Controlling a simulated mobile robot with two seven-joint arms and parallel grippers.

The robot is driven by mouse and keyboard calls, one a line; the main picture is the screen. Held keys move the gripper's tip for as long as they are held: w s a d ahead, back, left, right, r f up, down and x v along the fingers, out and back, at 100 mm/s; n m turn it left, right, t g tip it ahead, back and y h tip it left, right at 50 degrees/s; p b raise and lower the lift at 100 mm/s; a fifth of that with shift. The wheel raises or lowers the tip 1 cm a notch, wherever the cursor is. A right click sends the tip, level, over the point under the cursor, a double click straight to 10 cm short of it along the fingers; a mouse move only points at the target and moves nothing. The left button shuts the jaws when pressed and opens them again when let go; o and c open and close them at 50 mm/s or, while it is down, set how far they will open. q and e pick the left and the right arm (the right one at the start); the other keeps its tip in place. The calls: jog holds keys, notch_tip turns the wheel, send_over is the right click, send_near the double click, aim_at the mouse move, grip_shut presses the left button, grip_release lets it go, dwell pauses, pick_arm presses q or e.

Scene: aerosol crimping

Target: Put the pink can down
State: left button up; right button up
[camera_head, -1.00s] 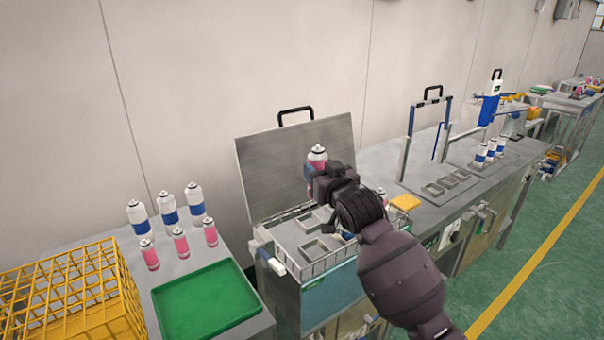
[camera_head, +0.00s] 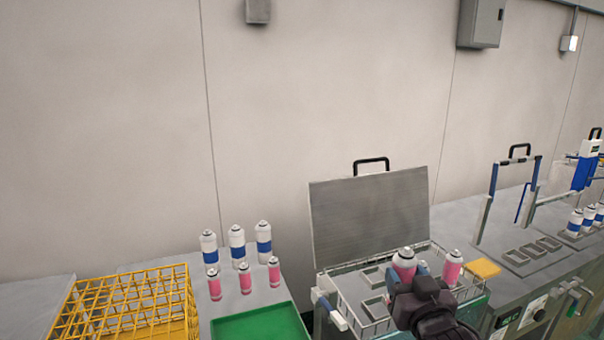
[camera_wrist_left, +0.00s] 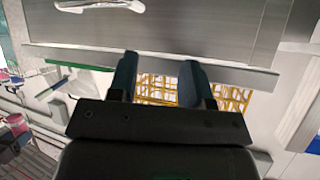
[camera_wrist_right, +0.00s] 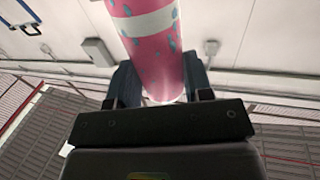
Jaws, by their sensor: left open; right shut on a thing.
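A pink can (camera_head: 404,263) with a white shoulder stands upright between the fingers of my right gripper (camera_head: 408,274), above the open water bath (camera_head: 345,300). In the right wrist view my right gripper (camera_wrist_right: 157,88) is shut on this can (camera_wrist_right: 155,55), which shows a white band and bluish spots. A second pink can (camera_head: 452,268) is just right of the gripper, at the bath's right part; its base is hidden. My left gripper (camera_wrist_left: 158,85) is open and empty in the left wrist view, with the yellow crate far beyond its fingers.
The bath's raised lid (camera_head: 370,215) stands behind it. On the left table are a yellow crate (camera_head: 130,300), a green tray (camera_head: 262,328), and several white-blue cans (camera_head: 237,243) and pink cans (camera_head: 245,279). A yellow block (camera_head: 484,268) lies right of the bath.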

jog(key=s+d+f+h, duration=0.1)
jog(key=s+f, duration=0.6)
jog(key=f, duration=0.2)
jog(key=shift+d+m, duration=0.35)
jog(key=shift+m, duration=0.05)
jog(key=shift+w, duration=0.1)
